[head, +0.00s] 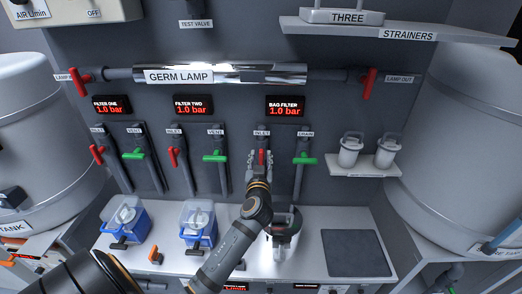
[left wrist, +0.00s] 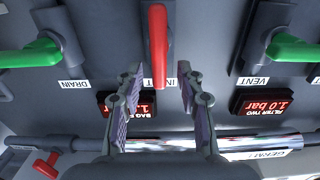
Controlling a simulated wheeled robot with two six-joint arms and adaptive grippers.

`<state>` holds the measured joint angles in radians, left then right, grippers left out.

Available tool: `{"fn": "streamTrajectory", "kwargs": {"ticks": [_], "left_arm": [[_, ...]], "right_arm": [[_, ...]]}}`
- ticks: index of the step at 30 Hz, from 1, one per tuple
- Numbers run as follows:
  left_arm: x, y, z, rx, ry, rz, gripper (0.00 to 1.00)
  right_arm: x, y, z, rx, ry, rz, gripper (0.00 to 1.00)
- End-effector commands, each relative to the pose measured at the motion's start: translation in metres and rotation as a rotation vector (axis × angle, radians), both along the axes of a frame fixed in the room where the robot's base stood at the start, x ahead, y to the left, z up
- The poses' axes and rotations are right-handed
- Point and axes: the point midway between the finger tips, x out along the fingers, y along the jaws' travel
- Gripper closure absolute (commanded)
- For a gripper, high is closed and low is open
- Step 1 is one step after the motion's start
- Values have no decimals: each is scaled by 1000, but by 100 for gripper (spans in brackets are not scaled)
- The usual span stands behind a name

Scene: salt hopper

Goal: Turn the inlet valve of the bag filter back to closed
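The bag filter's inlet valve has a red handle (head: 262,157), under the INLET label and the bag filter display (head: 285,106), which reads 1.0 bar. In the left wrist view its red handle (left wrist: 158,45) lies lengthwise, in line with its pipe. My left gripper (head: 259,164) is up at this handle. In the left wrist view its two fingers (left wrist: 161,80) are open, one on each side of the handle, with a gap on both sides. My left gripper hides part of the valve in the head view. My right gripper is not in view.
The bag filter's green drain handle (head: 306,159) is crosswise just to the right. The filter two green vent handle (head: 215,157) is to the left. A shelf (head: 365,171) with two white strainers is farther right. My left forearm passes over the bench (head: 315,262).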

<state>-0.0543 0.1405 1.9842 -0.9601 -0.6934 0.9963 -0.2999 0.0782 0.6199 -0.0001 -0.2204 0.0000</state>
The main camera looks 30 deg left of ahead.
Motion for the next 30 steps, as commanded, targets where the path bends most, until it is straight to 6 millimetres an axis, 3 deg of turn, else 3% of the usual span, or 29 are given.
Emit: {"fn": "streamTrajectory", "kwargs": {"ticks": [5, 14, 22, 30], "left_arm": [[16, 9, 1, 1, 1, -1, 62], [19, 11, -1, -1, 0, -1, 62], [18, 11, -1, -1, 1, -1, 99], [18, 11, -1, 3, 3, -1, 100]], "right_arm": [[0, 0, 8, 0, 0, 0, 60], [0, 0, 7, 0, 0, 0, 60], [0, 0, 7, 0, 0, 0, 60], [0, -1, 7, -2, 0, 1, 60]]}}
